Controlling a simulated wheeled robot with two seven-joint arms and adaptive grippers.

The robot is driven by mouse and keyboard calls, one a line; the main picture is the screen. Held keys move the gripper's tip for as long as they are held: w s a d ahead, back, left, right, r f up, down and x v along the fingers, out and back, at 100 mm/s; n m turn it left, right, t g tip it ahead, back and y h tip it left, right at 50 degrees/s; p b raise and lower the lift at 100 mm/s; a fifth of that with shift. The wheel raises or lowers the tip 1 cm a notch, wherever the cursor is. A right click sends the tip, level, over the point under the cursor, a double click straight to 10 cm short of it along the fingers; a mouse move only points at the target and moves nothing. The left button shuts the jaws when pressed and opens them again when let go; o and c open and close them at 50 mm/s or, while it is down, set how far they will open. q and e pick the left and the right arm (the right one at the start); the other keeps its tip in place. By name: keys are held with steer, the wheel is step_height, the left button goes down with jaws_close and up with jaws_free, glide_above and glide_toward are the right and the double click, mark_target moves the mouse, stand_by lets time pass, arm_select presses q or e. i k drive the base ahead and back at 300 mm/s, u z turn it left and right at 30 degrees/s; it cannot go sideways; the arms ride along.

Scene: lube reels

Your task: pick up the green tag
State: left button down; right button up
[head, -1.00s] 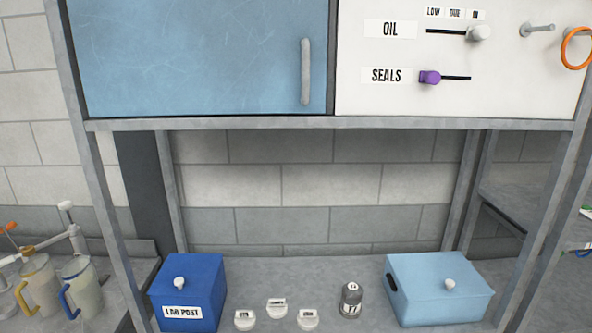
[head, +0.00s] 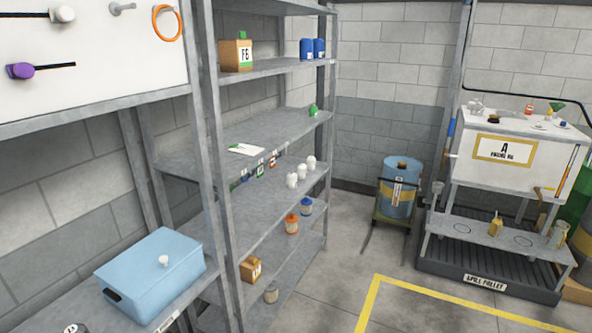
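Several small tags or labels hang along the edge of a middle shelf in the head view; one of them looks green (head: 260,168), but it is too small to make out well. Another small green thing (head: 313,110) sits at the far end of the shelf above. A white sheet or card with a green edge (head: 247,149) lies flat on that same shelf. I cannot tell for sure which of these is the green tag. Neither of my grippers is in view.
A grey shelf rack (head: 215,120) stands left of centre, beside a bench with a light blue box (head: 152,275). A blue drum (head: 397,185) and a white cabinet (head: 510,160) on a spill pallet (head: 485,280) stand to the right. The floor with yellow lines is clear.

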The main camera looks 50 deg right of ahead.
mark_target(260, 169)
steer(key=z, duration=1.65)
steer(key=i, duration=0.4)
steer(key=z, duration=1)
steer(key=i, duration=2.3)
steer(key=u, duration=0.75)
